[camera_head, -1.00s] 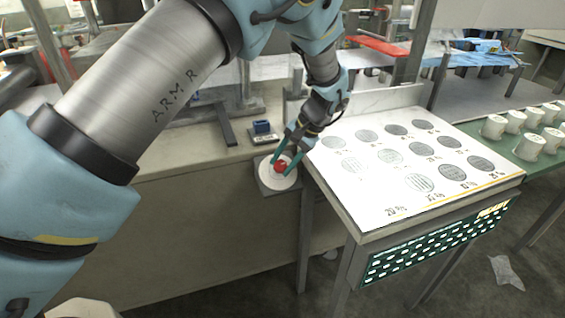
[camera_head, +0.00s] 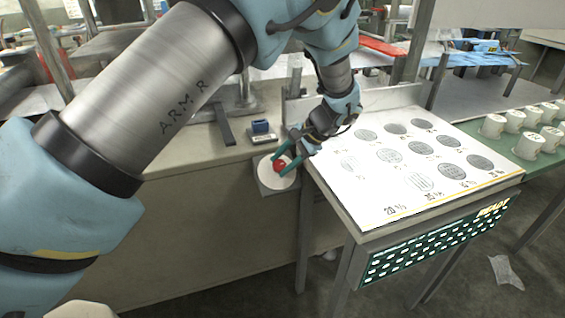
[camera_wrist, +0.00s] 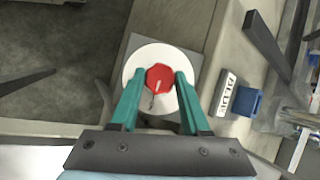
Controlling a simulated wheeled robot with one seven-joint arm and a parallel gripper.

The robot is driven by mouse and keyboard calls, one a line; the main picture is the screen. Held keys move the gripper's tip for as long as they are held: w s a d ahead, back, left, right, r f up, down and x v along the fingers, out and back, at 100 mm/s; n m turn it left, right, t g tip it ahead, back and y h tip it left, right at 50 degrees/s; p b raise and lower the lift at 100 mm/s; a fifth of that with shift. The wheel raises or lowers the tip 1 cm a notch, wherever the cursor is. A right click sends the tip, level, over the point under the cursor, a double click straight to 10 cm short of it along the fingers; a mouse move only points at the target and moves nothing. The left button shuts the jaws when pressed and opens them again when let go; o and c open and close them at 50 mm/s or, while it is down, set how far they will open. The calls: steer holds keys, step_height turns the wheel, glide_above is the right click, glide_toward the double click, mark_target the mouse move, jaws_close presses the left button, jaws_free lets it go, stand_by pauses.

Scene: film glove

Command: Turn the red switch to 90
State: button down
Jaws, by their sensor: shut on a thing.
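The red switch (camera_head: 280,165) is a red knob on a round white dial (camera_head: 268,180) set on a grey square plate at the bench edge. In the wrist view the red switch (camera_wrist: 159,79) shows a thin pointer line running from near its middle toward the lower side of the picture. The white dial (camera_wrist: 134,66) surrounds it; I cannot read any marks on it. My gripper (camera_head: 283,160) has teal fingers shut on the switch. In the wrist view my gripper (camera_wrist: 158,84) has one finger on each side of the knob.
A small blue block (camera_head: 261,127) with a white label stands on the bench behind the dial. To the right is a white slanted table (camera_head: 330,185) with printed grey circles. Several white cups (camera_head: 530,146) stand on a green surface at far right.

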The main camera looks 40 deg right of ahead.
steer(key=shift+c, duration=1.9)
jaws_free()
steer(key=b+v, duration=0.2)
steer(key=v, duration=0.8)
steer(key=shift+s+r+b, duration=0.25)
steer(key=shift+r+b, duration=0.05)
steer(key=shift+d, duration=0.1)
